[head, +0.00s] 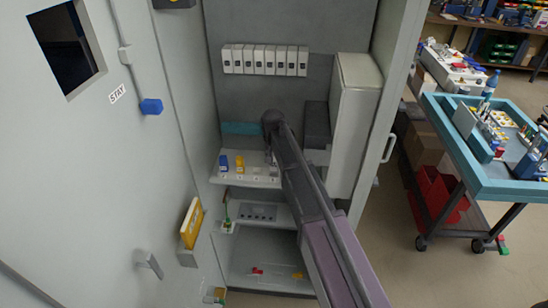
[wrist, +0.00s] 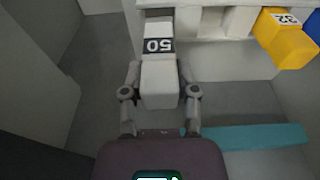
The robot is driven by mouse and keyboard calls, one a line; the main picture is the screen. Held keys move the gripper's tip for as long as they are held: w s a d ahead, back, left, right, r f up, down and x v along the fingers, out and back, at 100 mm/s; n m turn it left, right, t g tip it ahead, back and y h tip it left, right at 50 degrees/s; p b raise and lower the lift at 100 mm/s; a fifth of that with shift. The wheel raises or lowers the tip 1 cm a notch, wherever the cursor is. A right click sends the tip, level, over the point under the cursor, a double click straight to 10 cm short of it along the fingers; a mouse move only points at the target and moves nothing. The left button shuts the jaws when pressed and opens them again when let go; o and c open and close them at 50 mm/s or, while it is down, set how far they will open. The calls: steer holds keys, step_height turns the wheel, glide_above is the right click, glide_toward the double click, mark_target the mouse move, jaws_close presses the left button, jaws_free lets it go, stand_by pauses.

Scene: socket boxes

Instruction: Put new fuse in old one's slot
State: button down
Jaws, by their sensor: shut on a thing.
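A white fuse block (wrist: 158,88) with a dark band marked 50 is between the two fingers of my gripper (wrist: 159,74) in the wrist view. My gripper is shut on it. Its far end meets the white fuse panel (wrist: 215,38); I cannot tell whether it is seated in a slot. A yellow fuse (wrist: 286,42) marked 32 stands out from the panel to the right. In the head view, a blue fuse (head: 223,162) and a yellow fuse (head: 239,161) sit on the panel's left part. My arm hides most of my gripper and the panel's right end there.
A row of grey switches (head: 265,60) is on the cabinet's back wall above. A teal block (head: 241,128) lies behind the panel. A tall white box (head: 353,115) stands to the right. A lower shelf (head: 262,213) and the cabinet floor are below. A teal cart (head: 487,180) stands outside.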

mark_target(274, 164)
steer(key=shift+f, duration=0.15)
steer(key=shift+f+b, duration=0.6)
steer(key=shift+b, duration=0.1)
steer(key=shift+f, duration=0.1)
steer(key=shift+f+b, duration=0.4)
steer(key=shift+b, duration=0.15)
steer(key=shift+f, duration=0.1)
stand_by(0.3)
steer(key=shift+f+b, duration=0.4)
steer(key=shift+b, duration=0.1)
steer(key=shift+c, duration=1.5)
jaws_free()
